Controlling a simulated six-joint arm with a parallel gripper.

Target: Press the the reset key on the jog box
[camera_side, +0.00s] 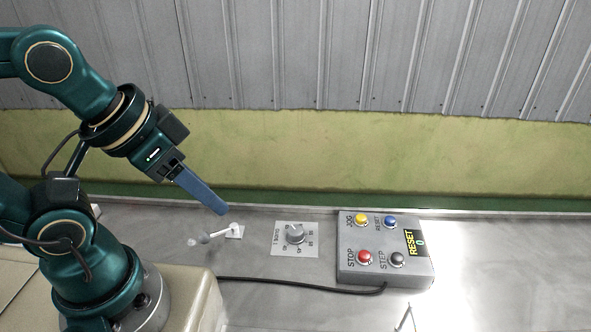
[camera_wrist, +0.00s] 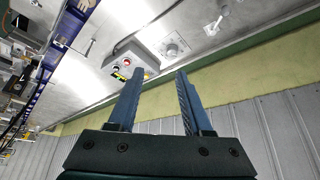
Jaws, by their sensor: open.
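The grey jog box (camera_side: 378,241) lies on the metal bench right of centre in the side view. It carries a yellow JOG button (camera_side: 361,219), a blue RESET button (camera_side: 390,222), a red STOP button (camera_side: 364,257) and a grey STEP button (camera_side: 397,260). Its display (camera_side: 415,243) reads RESET 0. My gripper (camera_side: 221,211) is left of the box and above the bench, pointing down to the right. In the wrist view my gripper (camera_wrist: 157,73) has its two blue fingers apart with nothing between them. The box (camera_wrist: 121,52) shows beyond them, partly hidden by the left finger.
A dial plate with a grey knob (camera_side: 295,234) lies between my gripper and the box. A small white lever (camera_side: 221,233) is below my fingertips. A black cable (camera_side: 300,285) runs to the box. A green-yellow wall (camera_side: 300,150) stands behind the bench.

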